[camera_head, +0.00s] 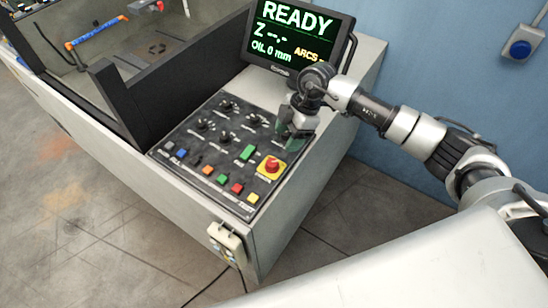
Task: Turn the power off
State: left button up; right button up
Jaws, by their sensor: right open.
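The control panel (190,150) is a dark sloped plate with knobs and small coloured buttons on the machine's front corner. A red knob on a yellow square (271,166) sits near its right edge; its label is too small to read. My right gripper (292,138) is open, with dark fingers pointing down over the panel's upper right part. It is above and a little right of the red knob and appears apart from it. The gripper hides part of the panel there. My left gripper is not in view.
A screen (298,35) reading READY stands behind the panel. A pale box (228,243) is on the cabinet's front side. A blue button box (521,43) is on the blue wall. A dark tank wall (125,100) rises left of the panel.

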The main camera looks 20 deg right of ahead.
aim_at(273, 162)
jog(key=p+x, duration=0.2)
jog(key=x, duration=0.7)
jog(key=shift+a+f, duration=0.2)
jog(key=shift+f, duration=0.1)
jog(key=c, duration=0.9)
